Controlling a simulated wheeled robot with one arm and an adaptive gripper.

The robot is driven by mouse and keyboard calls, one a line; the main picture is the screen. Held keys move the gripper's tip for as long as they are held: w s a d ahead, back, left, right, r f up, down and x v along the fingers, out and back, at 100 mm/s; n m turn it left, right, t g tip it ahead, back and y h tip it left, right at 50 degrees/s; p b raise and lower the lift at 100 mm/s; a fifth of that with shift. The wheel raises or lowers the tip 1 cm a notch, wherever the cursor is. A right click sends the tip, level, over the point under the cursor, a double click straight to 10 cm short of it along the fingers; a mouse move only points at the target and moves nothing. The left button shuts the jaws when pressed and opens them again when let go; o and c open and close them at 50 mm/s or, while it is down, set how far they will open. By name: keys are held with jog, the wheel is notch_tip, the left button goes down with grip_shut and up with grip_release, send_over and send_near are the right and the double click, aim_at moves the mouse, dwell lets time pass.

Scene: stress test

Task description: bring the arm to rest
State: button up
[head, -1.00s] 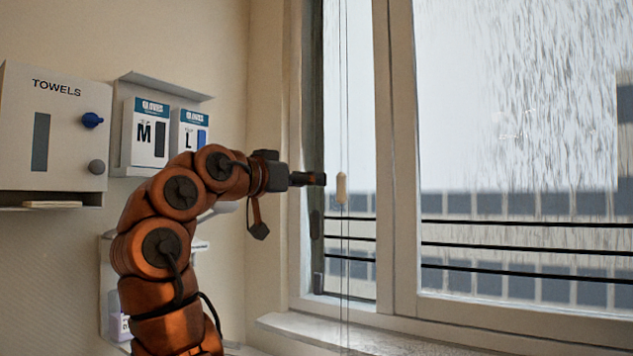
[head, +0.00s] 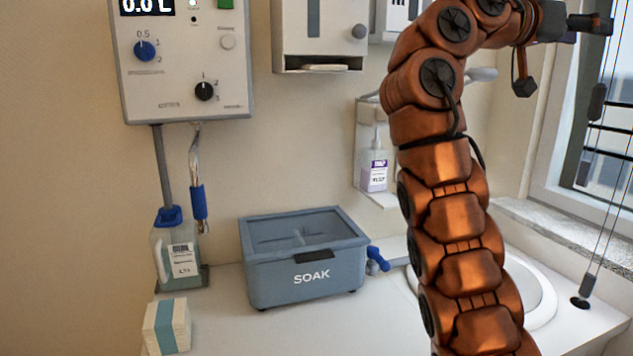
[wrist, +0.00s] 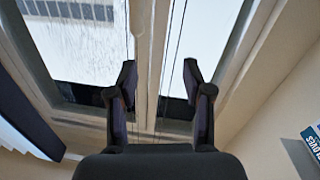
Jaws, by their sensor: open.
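My gripper (wrist: 160,88) shows in the wrist view with its two dark fingers apart and nothing between them. Beyond it are the window frame and thin hanging cords. In the head view my gripper (head: 590,24) is at the top right, seen side-on, pointing right towards the window. My orange arm (head: 465,215) rises from the bottom right and bends over at the top. It stands in front of part of the sink and the wall.
A blue-grey SOAK box (head: 305,280) stands on the counter (head: 250,335), left of my arm. A white sink (head: 540,290) lies behind the arm. A bottle (head: 374,168) sits on a wall shelf. A jug (head: 178,255) and a dispensing panel (head: 185,75) are at left. Cords hang at the window (head: 600,140).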

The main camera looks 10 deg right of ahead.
jog(key=w+a+f+n+t+y+p, duration=0.25)
jog(key=w+f+n, duration=0.25)
jog(key=w+n, duration=0.25)
jog(key=s+a+f+n+g+y+p, duration=0.1)
jog(key=s+a+f+n+y, duration=0.15)
jog(key=f, duration=0.65)
jog(key=s+a+f+n+y+p, duration=0.15)
jog(key=s+f+y, duration=0.25)
jog(key=f, duration=0.4)
jog(key=s+a+f+n+g+y+p, duration=0.1)
jog(key=s+a+f+y, duration=0.3)
jog(key=s+a+f, duration=0.7)
jog(key=s+a+f+n+g+y+p, duration=0.2)
jog(key=s+a+f+g+y, duration=0.2)
jog(key=s+a+f, duration=0.7)
jog(key=s+f+y, duration=0.1)
jog(key=s+f, duration=0.4)
jog(key=s, duration=0.3)
jog(key=shift+a+f+n, duration=0.15)
jog(key=shift+f+n, duration=0.05)
jog(key=shift+n, duration=0.15)
jog(key=shift+s, duration=0.1)
